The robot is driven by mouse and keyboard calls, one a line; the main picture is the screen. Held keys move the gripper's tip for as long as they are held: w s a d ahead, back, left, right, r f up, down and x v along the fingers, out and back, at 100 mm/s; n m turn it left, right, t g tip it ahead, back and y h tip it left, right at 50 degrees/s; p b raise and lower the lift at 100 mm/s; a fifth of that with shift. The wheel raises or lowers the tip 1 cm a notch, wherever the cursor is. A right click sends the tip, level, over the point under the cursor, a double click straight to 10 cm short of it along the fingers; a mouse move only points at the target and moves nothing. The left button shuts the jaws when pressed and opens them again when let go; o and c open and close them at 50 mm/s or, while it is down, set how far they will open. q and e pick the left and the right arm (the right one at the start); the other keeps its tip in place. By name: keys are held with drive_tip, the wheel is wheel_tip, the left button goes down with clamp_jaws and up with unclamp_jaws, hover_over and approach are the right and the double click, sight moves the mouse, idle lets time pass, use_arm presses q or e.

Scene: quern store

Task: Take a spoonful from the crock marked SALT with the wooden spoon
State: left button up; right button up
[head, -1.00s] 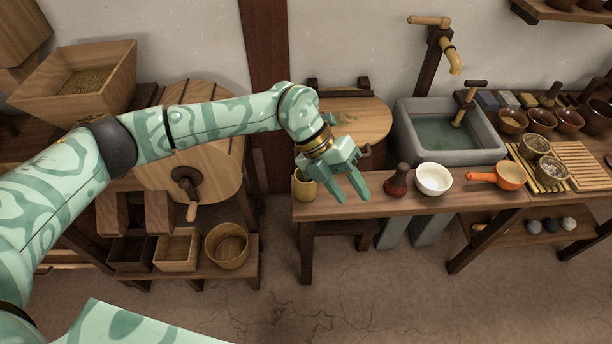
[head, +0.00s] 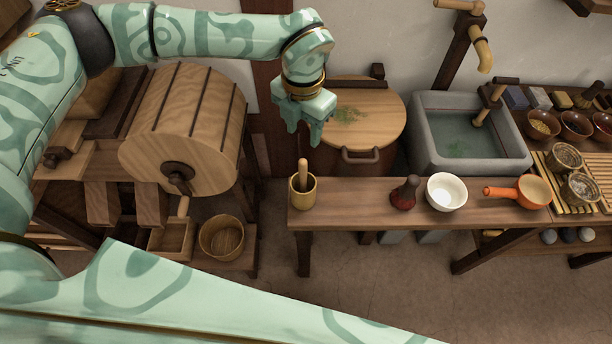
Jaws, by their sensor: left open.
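My left gripper (head: 304,138) is open and empty, fingers pointing down. In the picture it sits just above a small tan cup (head: 303,198), clear of it. A wooden stick (head: 303,172) stands upright in the cup; I cannot tell whether it is the wooden spoon's handle. The cup is at the left end of the narrow bench (head: 350,195). I can read no SALT marking on any vessel, so I cannot pick out that crock. My right gripper is out of view.
On the bench stand a dark red flask (head: 404,193), a white bowl (head: 446,191) and an orange pan (head: 530,193). Behind are a lidded round tub (head: 365,120) and a stone sink (head: 425,130). A wooden drum (head: 185,125) stands left. Bare bench lies between cup and flask.

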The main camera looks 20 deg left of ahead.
sight(303, 161)
use_arm(q)
wheel_tip(303, 161, down, 8)
drive_tip(key=shift+s+b, duration=0.15)
drive_tip(key=shift+b, duration=0.3)
drive_tip(key=shift+f, duration=0.55)
drive_tip(key=shift+s+f, duration=0.1)
drive_tip(key=shift+f, duration=0.15)
wheel_tip(303, 161, down, 4)
drive_tip(key=shift+s+f+b, duration=0.1)
drive_tip(key=shift+f+b, duration=0.15)
drive_tip(key=shift+b, duration=0.25)
clamp_jaws()
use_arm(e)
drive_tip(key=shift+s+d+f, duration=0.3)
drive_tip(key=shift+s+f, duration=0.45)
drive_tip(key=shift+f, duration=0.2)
